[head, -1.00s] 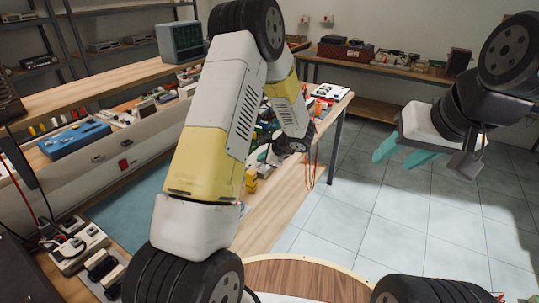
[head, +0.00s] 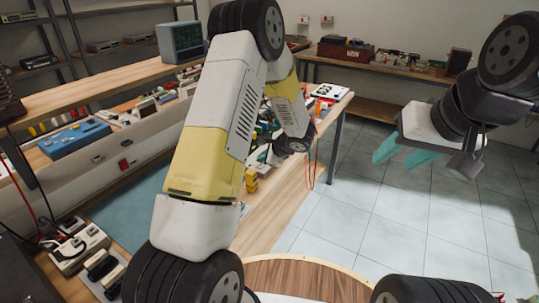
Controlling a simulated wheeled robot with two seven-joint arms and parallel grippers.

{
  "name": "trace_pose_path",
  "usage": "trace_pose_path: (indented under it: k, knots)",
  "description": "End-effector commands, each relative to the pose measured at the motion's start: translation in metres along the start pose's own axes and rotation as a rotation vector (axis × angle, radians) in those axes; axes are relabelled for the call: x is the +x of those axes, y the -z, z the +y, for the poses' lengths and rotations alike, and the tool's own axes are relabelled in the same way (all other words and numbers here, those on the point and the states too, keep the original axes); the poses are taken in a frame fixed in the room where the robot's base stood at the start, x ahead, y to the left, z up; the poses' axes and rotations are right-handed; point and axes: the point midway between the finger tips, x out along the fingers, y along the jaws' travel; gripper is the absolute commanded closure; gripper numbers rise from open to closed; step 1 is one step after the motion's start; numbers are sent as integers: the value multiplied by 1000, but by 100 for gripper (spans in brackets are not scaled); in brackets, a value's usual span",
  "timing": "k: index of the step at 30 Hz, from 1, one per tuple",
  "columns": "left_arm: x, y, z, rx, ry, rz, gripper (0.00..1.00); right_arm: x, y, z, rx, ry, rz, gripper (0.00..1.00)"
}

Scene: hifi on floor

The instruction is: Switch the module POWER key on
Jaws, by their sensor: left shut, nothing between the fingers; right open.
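I cannot make out a module with a POWER key; my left arm covers much of the workbench (head: 285,205). My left gripper (head: 259,158) is beyond that arm, over the far part of the bench among small parts. It is mostly hidden and shut, with nothing seen held. My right gripper (head: 400,152), with teal fingers, is open and empty above the tiled floor at the right, well away from the bench.
A blue mat (head: 125,205) lies on the bench. A blue case (head: 75,138) and small parts line the raised shelf. A beige device (head: 78,246) with cables is at lower left. A grey instrument (head: 180,42) stands at the back. Tiled floor (head: 380,225) is clear.

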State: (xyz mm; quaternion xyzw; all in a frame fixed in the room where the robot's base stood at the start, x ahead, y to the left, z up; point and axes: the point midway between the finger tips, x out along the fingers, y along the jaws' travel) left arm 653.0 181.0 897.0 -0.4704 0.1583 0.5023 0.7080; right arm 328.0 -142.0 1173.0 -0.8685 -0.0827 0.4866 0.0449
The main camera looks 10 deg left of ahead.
Motion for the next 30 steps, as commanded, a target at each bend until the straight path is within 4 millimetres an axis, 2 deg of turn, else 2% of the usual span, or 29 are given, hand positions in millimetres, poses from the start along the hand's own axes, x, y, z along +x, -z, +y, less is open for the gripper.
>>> trace_pose_path:
  k: [30]
  knots:
    - [6, 4, 5, 0, 0, 0, 100, 0, 0, 0, 0, 0, 0, 54]
